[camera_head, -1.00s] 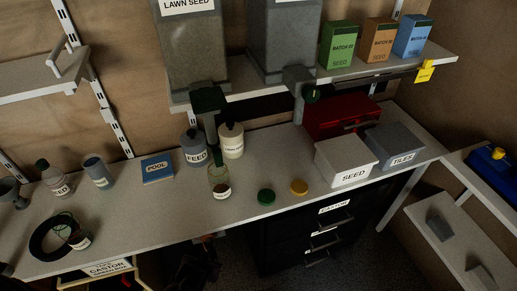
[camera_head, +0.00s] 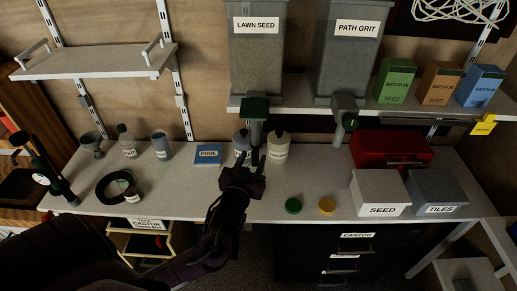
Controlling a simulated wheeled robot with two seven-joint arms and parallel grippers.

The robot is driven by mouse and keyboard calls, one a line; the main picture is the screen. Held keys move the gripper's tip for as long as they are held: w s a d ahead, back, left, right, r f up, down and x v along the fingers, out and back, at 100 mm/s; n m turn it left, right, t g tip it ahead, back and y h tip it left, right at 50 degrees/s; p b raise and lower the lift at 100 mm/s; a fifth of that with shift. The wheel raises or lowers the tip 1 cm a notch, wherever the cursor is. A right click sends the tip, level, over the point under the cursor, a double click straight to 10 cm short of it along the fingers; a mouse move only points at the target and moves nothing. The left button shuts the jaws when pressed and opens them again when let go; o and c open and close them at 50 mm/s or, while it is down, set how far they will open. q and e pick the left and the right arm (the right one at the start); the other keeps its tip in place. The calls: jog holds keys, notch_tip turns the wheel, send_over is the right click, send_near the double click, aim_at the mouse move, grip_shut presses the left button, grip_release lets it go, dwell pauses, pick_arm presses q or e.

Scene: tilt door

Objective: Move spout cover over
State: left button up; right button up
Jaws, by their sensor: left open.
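The lawn seed hopper (camera_head: 256,60) stands on the upper shelf, with a dark green spout cover (camera_head: 254,106) at its foot. The path grit hopper (camera_head: 350,60) stands to its right, with a grey spout (camera_head: 345,102) and a dark green round part (camera_head: 350,121) on that spout's side. My left gripper (camera_head: 252,163) is open, fingers pointing up, below the lawn seed spout in the picture. It appears apart from the cover. It partly hides the feed jar (camera_head: 241,139) and hides the spot where the small glass bottle stood. My right gripper is not in view.
A cream jar (camera_head: 278,148) stands close right of my gripper. Seed and tiles bins (camera_head: 380,195) and a red box (camera_head: 390,150) stand at the right. Seed boxes (camera_head: 438,83) are on the shelf.

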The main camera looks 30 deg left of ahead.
aim_at(256, 148)
pick_arm(q)
jog(key=p+x, duration=0.1)
jog(key=x, duration=0.3)
jog(key=shift+w+d, duration=0.15)
jog(key=shift+w, duration=0.2)
jog(key=shift+c, duration=0.3)
grip_shut()
